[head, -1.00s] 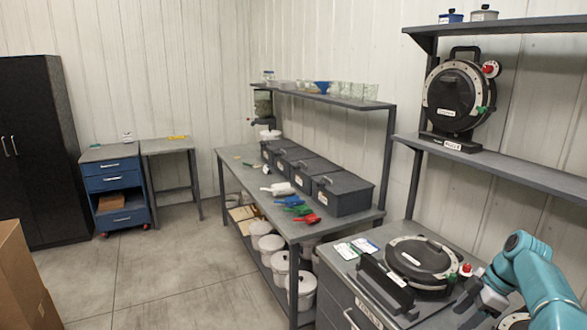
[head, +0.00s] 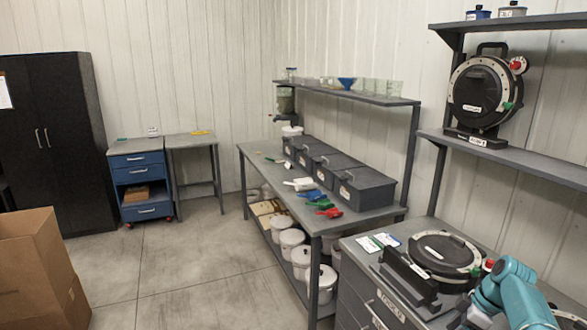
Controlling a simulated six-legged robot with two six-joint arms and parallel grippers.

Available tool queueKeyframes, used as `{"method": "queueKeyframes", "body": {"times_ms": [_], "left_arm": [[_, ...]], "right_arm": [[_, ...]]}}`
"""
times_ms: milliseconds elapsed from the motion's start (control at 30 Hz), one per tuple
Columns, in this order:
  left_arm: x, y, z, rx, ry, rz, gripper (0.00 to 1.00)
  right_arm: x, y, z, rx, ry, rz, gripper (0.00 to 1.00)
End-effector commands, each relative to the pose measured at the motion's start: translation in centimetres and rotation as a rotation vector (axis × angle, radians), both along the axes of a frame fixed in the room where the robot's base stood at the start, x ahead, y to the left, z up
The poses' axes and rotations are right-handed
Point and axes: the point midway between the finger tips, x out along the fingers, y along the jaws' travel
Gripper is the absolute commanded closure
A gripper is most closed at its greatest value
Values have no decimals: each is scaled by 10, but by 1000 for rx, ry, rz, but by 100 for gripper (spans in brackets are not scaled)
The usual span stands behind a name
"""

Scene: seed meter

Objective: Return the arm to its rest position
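My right arm, teal, comes in from the lower right corner in the head view. Its dark gripper (head: 468,317) is low at the bottom edge, partly cut off and hidden by the arm, so I cannot tell whether it is open or shut. It is just in front of the black round seed meter (head: 440,250) that lies flat on the grey cabinet top. I cannot tell whether it touches anything. A black stand (head: 403,278) is to the left of the gripper. My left gripper is not in view.
A second round meter (head: 482,92) stands upright on the shelf (head: 520,163) above. The workbench (head: 262,172) holds dark bins (head: 365,192) and coloured scoops (head: 328,212). A cardboard box (head: 38,260) is at left. The floor between is clear.

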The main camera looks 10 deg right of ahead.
Motion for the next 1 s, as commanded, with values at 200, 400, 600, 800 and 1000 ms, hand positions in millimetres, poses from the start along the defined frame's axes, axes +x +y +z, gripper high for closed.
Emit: {"method": "queueKeyframes", "body": {"times_ms": [200, 400, 600, 800, 1000], "left_arm": [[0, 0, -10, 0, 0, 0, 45], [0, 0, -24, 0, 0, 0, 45], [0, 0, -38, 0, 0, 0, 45], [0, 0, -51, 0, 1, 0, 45], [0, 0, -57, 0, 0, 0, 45]], "right_arm": [[10, 47, -65, 20, 72, -145, 50], [-12, 134, -162, 40, 188, -356, 50], [-91, 237, -244, 50, 308, -601, 50], [-202, 311, -275, 65, 405, -825, 50], [-276, 339, -269, 82, 460, -966, 50]]}}
